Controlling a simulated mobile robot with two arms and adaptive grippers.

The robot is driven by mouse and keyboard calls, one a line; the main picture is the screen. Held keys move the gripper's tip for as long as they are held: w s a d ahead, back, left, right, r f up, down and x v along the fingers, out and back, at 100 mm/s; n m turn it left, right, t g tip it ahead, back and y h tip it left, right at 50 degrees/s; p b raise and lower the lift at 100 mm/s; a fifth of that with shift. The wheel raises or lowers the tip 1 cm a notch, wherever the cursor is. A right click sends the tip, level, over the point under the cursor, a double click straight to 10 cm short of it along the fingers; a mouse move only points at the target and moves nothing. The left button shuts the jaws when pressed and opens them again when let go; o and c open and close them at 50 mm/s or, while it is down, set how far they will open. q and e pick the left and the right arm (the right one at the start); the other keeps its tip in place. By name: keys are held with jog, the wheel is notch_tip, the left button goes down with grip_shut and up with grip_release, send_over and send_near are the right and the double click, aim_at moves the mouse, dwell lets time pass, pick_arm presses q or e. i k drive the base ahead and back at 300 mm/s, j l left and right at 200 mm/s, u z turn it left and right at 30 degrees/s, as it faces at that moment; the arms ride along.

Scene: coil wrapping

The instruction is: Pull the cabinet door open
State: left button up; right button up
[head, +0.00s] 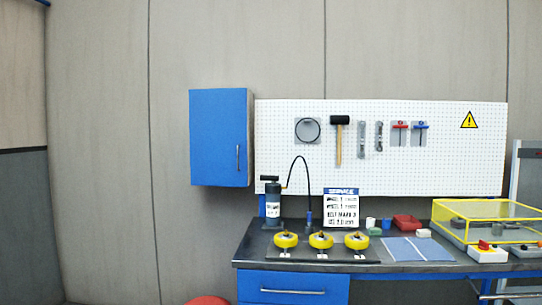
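The blue wall cabinet (220,138) hangs on the grey panelled wall, left of the pegboard. Its blue door faces me and looks shut. A thin upright metal handle (238,158) sits near the door's lower right edge. The inside of the cabinet is hidden. Neither of my grippers shows in the head view.
Below stands a workbench (400,268) with a blue drawer (292,287), a black pump (271,202) with a hose, several yellow wheels (321,240) and a yellow-framed clear box (480,222). A white pegboard (300,170) holds tools. A red round object (208,300) is at the bottom edge.

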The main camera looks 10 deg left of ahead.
aim_at(218, 129)
jog(key=i+j+z, duration=0.15)
jog(key=z, duration=0.3)
jog(key=i+j+z, duration=0.1)
jog(key=j+z, duration=0.65)
jog(key=z, duration=0.15)
